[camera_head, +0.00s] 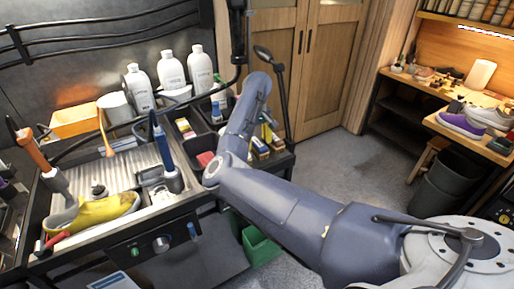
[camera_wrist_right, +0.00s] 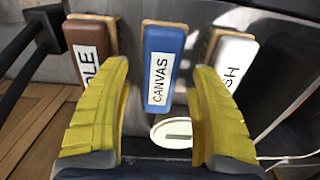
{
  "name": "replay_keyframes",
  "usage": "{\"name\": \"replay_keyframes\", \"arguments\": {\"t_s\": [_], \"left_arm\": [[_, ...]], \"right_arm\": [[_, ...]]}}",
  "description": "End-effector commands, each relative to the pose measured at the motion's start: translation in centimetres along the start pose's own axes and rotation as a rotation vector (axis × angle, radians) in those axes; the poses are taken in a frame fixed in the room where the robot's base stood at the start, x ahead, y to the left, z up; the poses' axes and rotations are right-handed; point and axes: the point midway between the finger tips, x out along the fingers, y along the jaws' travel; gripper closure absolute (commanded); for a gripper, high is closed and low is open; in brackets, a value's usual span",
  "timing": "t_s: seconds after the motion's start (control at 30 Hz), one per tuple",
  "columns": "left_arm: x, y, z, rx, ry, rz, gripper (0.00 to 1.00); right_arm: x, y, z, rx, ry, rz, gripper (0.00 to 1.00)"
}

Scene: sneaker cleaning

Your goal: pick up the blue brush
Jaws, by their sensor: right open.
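The blue brush (camera_wrist_right: 166,40), a block with a white "CANVAS" label and a light wooden edge, is in the middle of the right wrist view. My right gripper (camera_wrist_right: 160,70) is open, its two yellow fingers on either side of the brush's near end, with visible gaps. In the head view my right arm crosses from the lower right toward the tool tray, and its yellow fingers (camera_head: 268,131) show small by the tray's right side. My left gripper is not in view.
A brown brush (camera_wrist_right: 90,45) stands left of the blue one and a white brush (camera_wrist_right: 235,60) right of it, both close to the fingers. The head view shows white bottles (camera_head: 171,70), a yellow sneaker (camera_head: 95,212) and a green bin (camera_head: 260,246).

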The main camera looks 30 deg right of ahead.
Motion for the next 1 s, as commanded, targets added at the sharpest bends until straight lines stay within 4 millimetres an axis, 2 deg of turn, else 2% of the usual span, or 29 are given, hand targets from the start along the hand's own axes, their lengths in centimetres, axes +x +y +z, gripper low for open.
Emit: {"name": "replay_keyframes", "arguments": {"t_s": [0.4,0.9,1.0], "left_arm": [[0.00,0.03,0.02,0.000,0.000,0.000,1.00],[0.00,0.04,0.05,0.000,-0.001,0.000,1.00],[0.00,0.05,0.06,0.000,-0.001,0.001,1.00]], "right_arm": [[0.63,0.04,0.01,0.001,0.000,0.001,0.40],[0.63,0.03,0.01,0.001,0.000,0.000,0.97],[0.62,0.04,0.01,0.001,0.000,0.000,0.98]]}}
